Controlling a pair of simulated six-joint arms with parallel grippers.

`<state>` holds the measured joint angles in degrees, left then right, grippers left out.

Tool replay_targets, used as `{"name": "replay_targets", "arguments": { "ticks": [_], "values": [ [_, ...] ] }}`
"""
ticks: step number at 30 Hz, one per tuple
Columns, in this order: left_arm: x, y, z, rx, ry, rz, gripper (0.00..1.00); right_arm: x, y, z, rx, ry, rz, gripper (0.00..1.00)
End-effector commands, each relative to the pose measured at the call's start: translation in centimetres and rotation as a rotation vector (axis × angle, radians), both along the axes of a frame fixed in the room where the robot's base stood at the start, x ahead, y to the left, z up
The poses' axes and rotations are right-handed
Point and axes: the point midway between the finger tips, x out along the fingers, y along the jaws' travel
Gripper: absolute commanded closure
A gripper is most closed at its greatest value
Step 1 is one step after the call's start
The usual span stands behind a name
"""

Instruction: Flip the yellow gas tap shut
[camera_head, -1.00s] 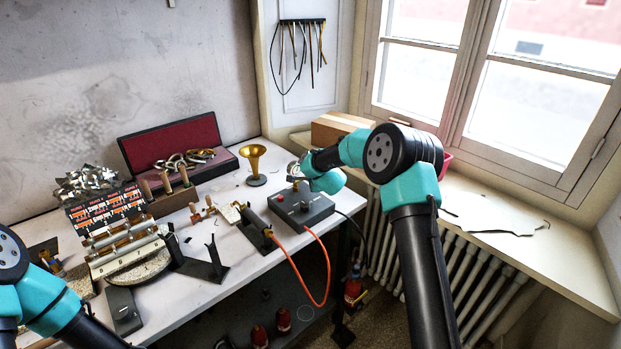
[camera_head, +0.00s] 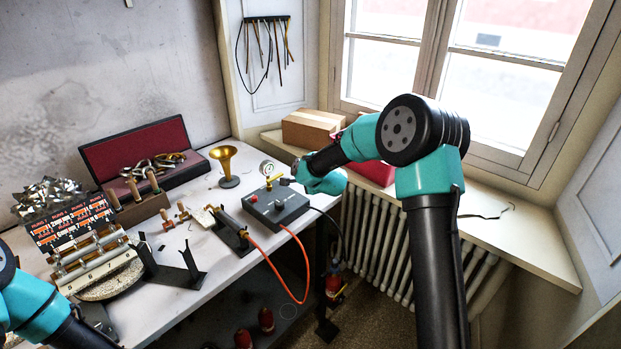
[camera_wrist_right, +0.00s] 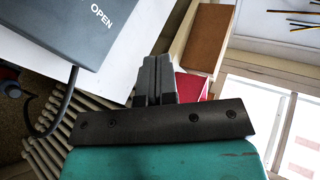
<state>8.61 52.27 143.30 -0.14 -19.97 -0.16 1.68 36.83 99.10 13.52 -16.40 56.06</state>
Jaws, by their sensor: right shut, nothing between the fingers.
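A dark grey box (camera_head: 278,208) with a red knob and a dark knob sits at the bench's right end. A round white gauge (camera_head: 267,168) stands at its back edge. A small yellow part (camera_head: 272,182), apparently the gas tap, shows just below the gauge; its lever position is too small to tell. My right gripper (camera_head: 288,182) is just right of the yellow part, apparently apart from it. In the right wrist view its fingers (camera_wrist_right: 156,75) are shut and empty, beside the box corner (camera_wrist_right: 60,25) marked OPEN; the tap is not visible there. My left gripper is out of view.
An orange hose (camera_head: 296,262) and a black cable leave the box. A brass horn bell (camera_head: 226,165) stands left of the gauge. A cardboard box (camera_head: 312,128) and a red container (camera_head: 376,172) stand on the sill behind my right arm. A torch stand (camera_head: 232,235) is left of the box.

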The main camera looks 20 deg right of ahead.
Motion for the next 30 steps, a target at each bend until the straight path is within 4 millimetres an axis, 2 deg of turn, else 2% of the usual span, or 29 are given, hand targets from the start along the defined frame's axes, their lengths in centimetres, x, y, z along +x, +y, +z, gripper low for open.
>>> {"name": "replay_targets", "arguments": {
  "ticks": [7,23,26,29,30],
  "values": [
    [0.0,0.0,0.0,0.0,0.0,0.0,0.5,-1.9,-0.9,1.2,-0.001,0.001,0.0,1.0],
    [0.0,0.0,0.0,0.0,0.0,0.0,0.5,-2.1,-0.9,1.3,-0.001,0.001,0.0,1.0],
    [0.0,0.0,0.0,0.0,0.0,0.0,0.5,-2.4,-0.8,0.6,-0.012,0.012,0.012,1.0],
    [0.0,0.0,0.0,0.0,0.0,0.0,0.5,-3.4,-0.3,-1.5,-0.048,0.046,0.047,1.0],
    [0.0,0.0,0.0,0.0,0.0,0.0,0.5,-4.0,0.0,-2.7,-0.07,0.066,0.069,1.0]
  ]
}}
